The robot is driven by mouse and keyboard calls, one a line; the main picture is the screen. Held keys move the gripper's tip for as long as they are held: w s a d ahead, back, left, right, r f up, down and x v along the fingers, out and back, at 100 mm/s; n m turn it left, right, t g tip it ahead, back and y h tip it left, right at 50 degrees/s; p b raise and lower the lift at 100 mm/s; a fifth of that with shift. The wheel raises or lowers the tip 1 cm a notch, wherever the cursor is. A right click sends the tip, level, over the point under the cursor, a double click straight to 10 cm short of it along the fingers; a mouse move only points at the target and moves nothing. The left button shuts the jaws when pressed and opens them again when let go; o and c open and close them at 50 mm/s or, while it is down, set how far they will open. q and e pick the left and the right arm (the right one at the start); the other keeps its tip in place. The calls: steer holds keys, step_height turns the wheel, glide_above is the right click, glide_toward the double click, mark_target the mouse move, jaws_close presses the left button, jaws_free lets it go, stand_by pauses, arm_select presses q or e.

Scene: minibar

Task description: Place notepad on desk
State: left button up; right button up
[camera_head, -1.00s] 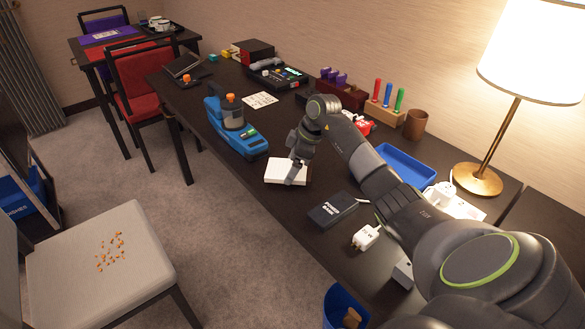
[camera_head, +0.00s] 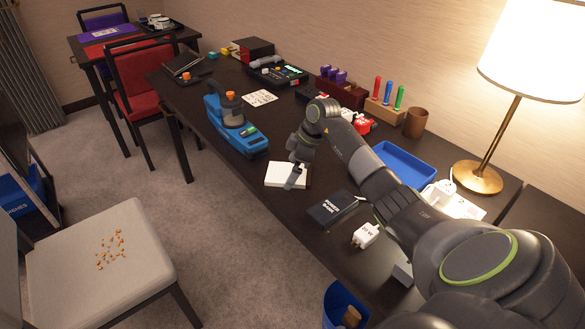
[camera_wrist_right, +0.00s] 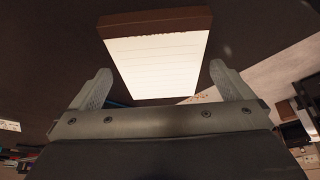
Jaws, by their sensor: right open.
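The notepad (camera_head: 276,172) is a white pad lying flat near the front edge of the dark desk (camera_head: 310,240). In the right wrist view the notepad (camera_wrist_right: 155,65) shows lined pale pages and a brown binding strip along its far edge. My right gripper (camera_head: 292,182) is over the right part of the notepad, pointing down. In the wrist view my right gripper (camera_wrist_right: 160,72) is open, with one finger on each side of the notepad and visible gaps between. The head view does not clearly show whether the fingers touch it. My left gripper is not in view.
A blue device (camera_head: 236,125) stands behind and left of the notepad. A black power bank (camera_head: 332,209) and a white charger (camera_head: 366,235) lie to its right. A blue tray (camera_head: 405,163) and a lamp (camera_head: 480,178) are further right. Bare desk lies in front of the power bank.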

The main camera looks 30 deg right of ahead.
steer(key=v, duration=1.1)
steer(key=shift+r, duration=0.35)
steer(key=shift+s+d, duration=0.1)
steer(key=shift+s, duration=0.05)
